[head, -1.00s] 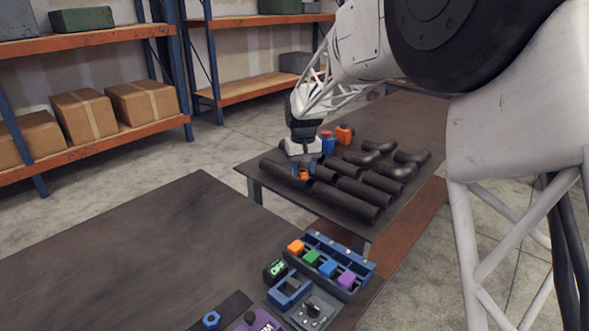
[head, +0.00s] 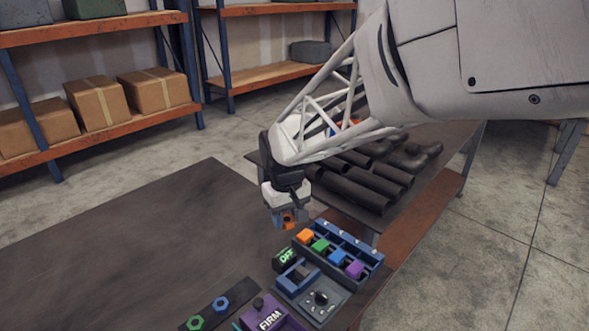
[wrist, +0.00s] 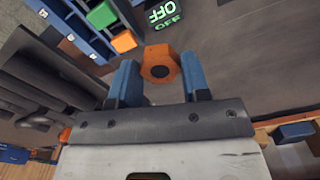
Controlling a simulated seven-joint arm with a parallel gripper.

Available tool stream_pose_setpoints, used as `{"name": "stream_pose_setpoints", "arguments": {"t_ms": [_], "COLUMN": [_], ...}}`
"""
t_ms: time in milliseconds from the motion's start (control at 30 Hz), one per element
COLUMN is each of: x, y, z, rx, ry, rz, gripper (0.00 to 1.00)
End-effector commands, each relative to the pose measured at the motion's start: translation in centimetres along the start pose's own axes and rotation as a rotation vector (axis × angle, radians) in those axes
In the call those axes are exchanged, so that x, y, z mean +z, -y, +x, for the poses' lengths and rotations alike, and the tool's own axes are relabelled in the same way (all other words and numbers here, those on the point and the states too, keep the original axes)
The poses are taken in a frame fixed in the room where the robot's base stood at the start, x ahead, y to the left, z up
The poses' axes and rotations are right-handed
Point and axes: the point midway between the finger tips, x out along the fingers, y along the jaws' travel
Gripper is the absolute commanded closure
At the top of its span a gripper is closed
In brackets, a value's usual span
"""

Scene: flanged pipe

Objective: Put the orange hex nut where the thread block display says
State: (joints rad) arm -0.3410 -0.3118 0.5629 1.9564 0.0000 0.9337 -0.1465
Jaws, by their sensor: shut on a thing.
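My gripper (head: 284,213) is shut on the orange hex nut (wrist: 160,64), which sits between its blue fingertips in the wrist view. In the head view the nut (head: 289,223) is held in the air behind the devices on the near table. A dark block with a green display reading OFF (head: 286,258) stands just below the gripper in the picture; its display also shows in the wrist view (wrist: 164,12). A dark strip (head: 208,312) bears a blue nut (head: 221,303) and a green nut (head: 194,322). I cannot tell which display belongs to the thread block.
A blue tray (head: 365,247) holds orange, green, blue and purple blocks. A grey device with a knob (head: 320,298) and a blue frame (head: 297,275) stand in front. Black pipes (head: 357,192) lie on the far table. The near table's left (head: 130,250) is clear.

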Motion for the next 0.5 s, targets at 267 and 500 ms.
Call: {"name": "stream_pose_setpoints", "arguments": {"t_ms": [267, 500], "x": [6.3, 11.8], "y": [4.6, 7.7], "z": [1.9, 3.8], "rx": [0.000, 0.000], "ry": [0.000, -0.001], "rz": [-0.104, -0.193], "gripper": [0.74, 0.74]}}
